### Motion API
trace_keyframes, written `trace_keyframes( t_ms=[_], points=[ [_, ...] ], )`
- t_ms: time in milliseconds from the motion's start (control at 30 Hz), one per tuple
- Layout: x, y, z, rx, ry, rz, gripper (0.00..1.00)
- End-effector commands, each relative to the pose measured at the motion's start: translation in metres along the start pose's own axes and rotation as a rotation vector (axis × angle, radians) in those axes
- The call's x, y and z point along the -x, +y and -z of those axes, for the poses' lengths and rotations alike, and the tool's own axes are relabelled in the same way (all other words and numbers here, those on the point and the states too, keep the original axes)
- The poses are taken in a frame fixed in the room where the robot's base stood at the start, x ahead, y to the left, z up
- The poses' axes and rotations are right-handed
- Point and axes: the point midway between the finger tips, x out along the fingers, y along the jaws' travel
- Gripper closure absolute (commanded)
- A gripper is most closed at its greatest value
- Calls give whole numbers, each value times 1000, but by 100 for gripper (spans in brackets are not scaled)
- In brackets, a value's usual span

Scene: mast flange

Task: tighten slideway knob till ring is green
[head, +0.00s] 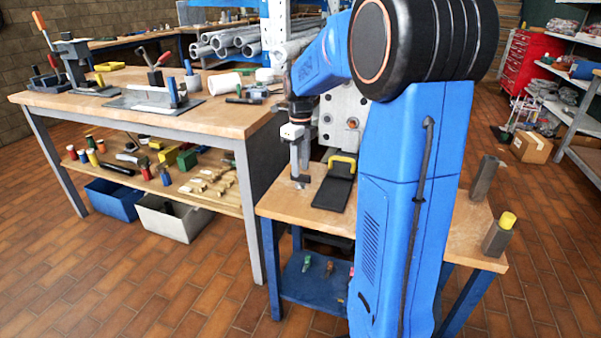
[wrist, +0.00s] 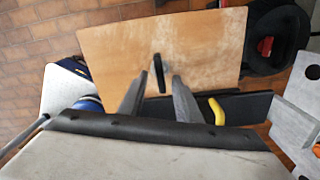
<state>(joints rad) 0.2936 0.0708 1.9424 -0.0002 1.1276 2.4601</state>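My gripper (head: 300,180) points down over the left part of the small wooden table. In the wrist view its two grey fingers (wrist: 156,85) are apart. A dark upright bar (wrist: 158,73) shows between and beyond the fingertips; I cannot tell whether it is the knob or whether the fingers touch it. A black plate (head: 333,193) with a yellow handle (head: 343,160) lies right of the gripper; the handle also shows in the wrist view (wrist: 216,110). A grey flange plate with holes (head: 338,117) stands behind, partly hidden by my arm. I see no green ring.
The small table's wooden top (head: 275,203) is bare at the front left. At its right stand two grey blocks, one (head: 496,240) with a yellow cap (head: 507,220). A long workbench (head: 230,122) with tools stands left. My blue arm hides the table's middle.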

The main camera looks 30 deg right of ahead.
Motion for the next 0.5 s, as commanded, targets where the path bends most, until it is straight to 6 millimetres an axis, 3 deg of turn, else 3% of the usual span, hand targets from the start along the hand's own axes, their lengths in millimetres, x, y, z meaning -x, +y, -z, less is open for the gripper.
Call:
trace_keyframes(
  t_ms=[233,500],
  points=[
    [13,23,11,176,-21,20,69],
    [38,86,49,707,-65,93,69]
  ],
)
